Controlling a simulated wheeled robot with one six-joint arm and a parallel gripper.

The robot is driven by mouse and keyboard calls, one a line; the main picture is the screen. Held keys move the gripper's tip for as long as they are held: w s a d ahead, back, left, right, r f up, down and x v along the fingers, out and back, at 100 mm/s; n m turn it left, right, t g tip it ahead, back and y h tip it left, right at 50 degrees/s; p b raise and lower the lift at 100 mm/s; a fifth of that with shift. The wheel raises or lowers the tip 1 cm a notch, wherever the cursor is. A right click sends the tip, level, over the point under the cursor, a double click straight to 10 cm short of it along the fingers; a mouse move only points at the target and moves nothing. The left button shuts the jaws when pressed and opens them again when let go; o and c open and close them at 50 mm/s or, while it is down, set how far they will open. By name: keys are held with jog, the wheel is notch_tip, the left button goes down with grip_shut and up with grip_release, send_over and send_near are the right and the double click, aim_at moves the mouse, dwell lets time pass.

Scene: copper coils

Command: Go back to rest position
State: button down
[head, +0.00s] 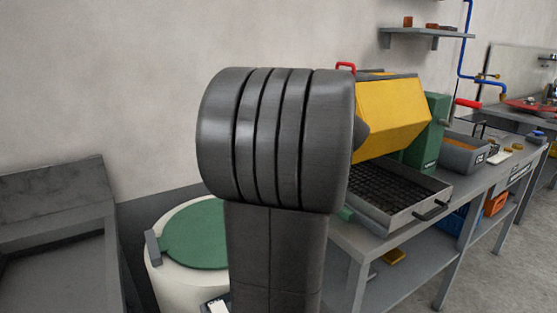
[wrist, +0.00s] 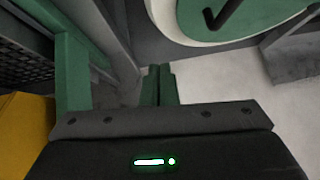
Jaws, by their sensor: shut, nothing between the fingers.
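My gripper (wrist: 159,84) shows in the wrist view as two green fingers side by side with no visible gap. They are shut and empty, above the pale floor. The dark gripper body with a lit green indicator fills the bottom of that view. In the head view my dark, ribbed arm stands upright in the middle and hides the fingers. A white drum with a green lid (head: 197,236) is left of the arm. The lid (wrist: 245,14) also shows at the top of the wrist view, apart from the fingers.
A grey bench (head: 378,237) on the right carries a machine with a yellow drum (head: 392,112) and a black mesh tray (head: 400,192). A grey bin (head: 466,156) stands farther along. A grey trough (head: 55,245) is at the left. Open floor lies at the far right.

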jog(key=x, duration=0.2)
jog(key=a+x, duration=0.1)
jog(key=x, duration=0.2)
jog(key=b+x, duration=0.1)
jog(key=x, duration=0.2)
jog(key=shift+s+a, duration=0.2)
jog(key=shift+a, duration=0.1)
jog(key=f, duration=0.1)
jog(key=a+f+b, duration=0.1)
jog(key=f, duration=0.1)
jog(key=shift+w+a+f, duration=0.1)
jog(key=shift+w+f, duration=0.05)
jog(key=shift+f, duration=0.05)
jog(key=shift+a+f, duration=0.2)
jog(key=shift+f, duration=0.15)
